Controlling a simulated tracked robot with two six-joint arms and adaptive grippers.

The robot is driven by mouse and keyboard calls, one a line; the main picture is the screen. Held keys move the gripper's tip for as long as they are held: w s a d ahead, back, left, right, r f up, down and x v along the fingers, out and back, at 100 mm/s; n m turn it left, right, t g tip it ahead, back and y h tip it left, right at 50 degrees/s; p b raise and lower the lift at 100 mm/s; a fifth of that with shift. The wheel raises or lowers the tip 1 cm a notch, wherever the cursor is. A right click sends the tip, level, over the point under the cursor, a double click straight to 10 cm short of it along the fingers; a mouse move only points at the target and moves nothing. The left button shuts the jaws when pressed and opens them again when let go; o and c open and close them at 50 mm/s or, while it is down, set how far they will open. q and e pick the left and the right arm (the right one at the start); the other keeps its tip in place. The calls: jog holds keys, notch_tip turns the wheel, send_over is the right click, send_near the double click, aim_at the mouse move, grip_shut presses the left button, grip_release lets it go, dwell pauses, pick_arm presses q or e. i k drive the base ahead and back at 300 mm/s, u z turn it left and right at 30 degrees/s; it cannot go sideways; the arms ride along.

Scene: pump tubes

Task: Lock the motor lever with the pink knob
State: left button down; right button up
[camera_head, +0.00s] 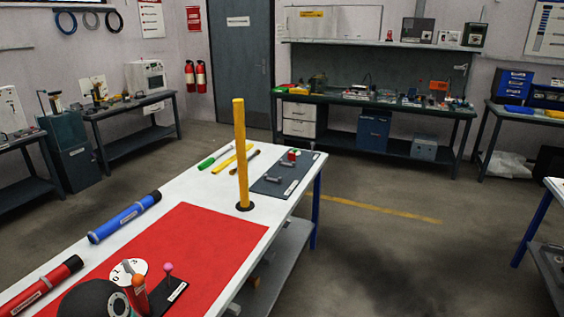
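The pink knob (168,267) sits on top of a short lever at the lower left of the head view, above a dark plate with a white label (177,291). The lever looks close to upright, and I cannot tell whether it is locked. Just left of it stands a red lever with an orange knob (138,281). Behind that is a white dial (128,271) with markings. A dark rounded motor body (92,300) is partly cut off by the bottom edge. Neither of my grippers is in view.
A red mat (215,235) covers part of the white table (185,190). A blue tube (125,217) and a red tube (40,286) lie on the left. A yellow post (241,150) stands upright behind the mat. Tools and a dark tray (268,188) lie at the far end.

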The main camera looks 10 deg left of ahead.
aim_at(167, 268)
jog(key=u, duration=1)
jog(key=k, duration=1)
jog(key=z, duration=0.2)
jog(key=i, duration=0.95)
jog(key=z, duration=0.1)
